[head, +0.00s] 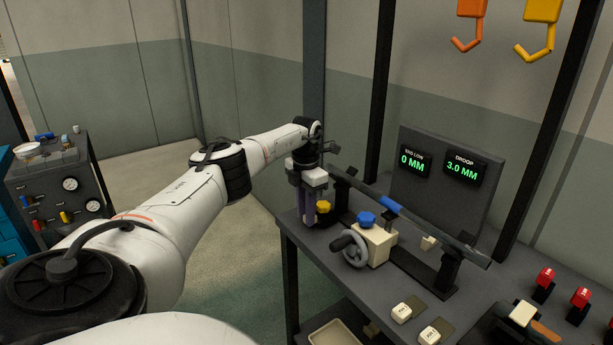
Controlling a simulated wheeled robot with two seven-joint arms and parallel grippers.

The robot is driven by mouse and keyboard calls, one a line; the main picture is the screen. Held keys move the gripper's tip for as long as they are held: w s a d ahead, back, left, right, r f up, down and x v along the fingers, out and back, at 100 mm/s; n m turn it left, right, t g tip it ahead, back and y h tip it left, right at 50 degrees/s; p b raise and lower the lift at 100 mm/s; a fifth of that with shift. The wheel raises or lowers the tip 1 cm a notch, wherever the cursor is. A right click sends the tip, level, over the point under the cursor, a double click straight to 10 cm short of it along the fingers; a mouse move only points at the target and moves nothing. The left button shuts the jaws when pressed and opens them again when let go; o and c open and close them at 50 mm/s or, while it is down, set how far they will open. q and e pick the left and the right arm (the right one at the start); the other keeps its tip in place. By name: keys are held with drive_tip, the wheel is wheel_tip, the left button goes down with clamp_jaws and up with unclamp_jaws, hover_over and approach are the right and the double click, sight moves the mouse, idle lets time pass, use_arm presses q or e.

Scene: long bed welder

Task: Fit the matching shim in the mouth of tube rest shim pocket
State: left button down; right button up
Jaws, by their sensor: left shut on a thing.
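My left gripper (309,219) points down at the left end of the dark bench (312,248). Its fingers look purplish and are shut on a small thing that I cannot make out. A yellow knob (323,207) shows right beside the fingers. A long dark tube (425,221) with a blue band (390,204) lies across black rests (450,272) to the right of the gripper. A small cream piece (428,243) shows just below the tube. The mouth of the shim pocket cannot be made out. Two labelled cream blocks (401,312) lie near the front. My right gripper is not in view.
A cream block (377,244) with a blue knob and a grey handwheel (352,250) stands close right of the gripper. A panel (444,182) reads 0 MM and DROOP 3.0 MM. Red switches (544,278) stand at the right. Hooks (466,40) hang above. Floor left of the bench is clear.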

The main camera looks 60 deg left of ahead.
use_arm(q)
drive_tip(key=c, duration=1.4)
unclamp_jaws()
drive_tip(key=shift+c, duration=0.2)
wheel_tip(320, 180, up, 10)
drive_tip(key=shift+r, duration=0.2)
drive_tip(key=shift+f, duration=0.1)
